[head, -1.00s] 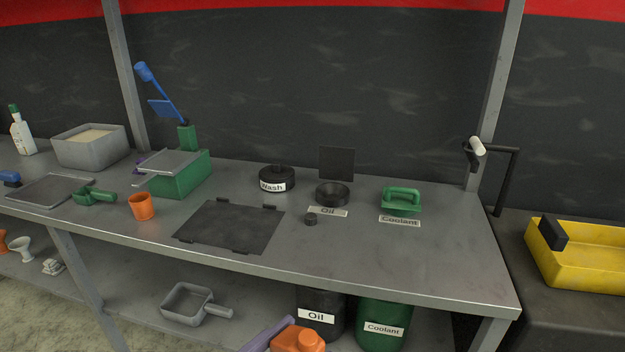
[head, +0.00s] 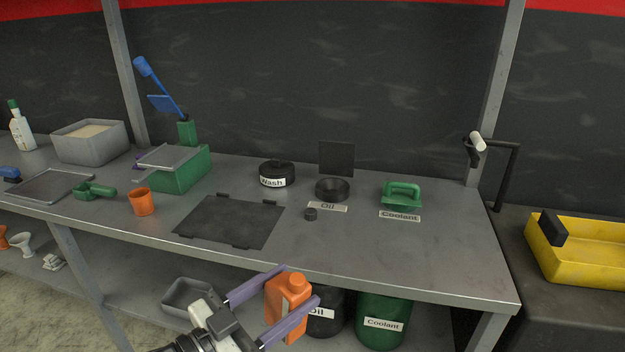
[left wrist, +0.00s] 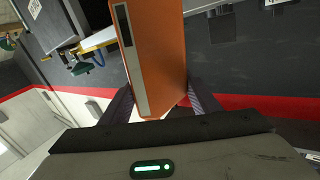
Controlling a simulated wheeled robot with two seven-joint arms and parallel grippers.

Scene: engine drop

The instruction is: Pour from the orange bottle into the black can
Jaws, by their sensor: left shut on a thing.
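The orange bottle (head: 286,297) is held roughly upright in front of the bench's front edge, with its neck at the top. My left gripper (head: 291,289) is shut on it, one purple finger on each side. In the left wrist view the orange bottle (left wrist: 160,50) stands between the two dark fingers (left wrist: 158,100). The black can (head: 325,312), labelled Oil, is on the shelf under the bench, partly hidden by the bottle and a finger. Above it, a black funnel-like opening (head: 332,188) sits in the bench top behind an Oil label. My right gripper is not in view.
A black Wash container (head: 277,173) stands left of the opening. The bench top's front right is clear.

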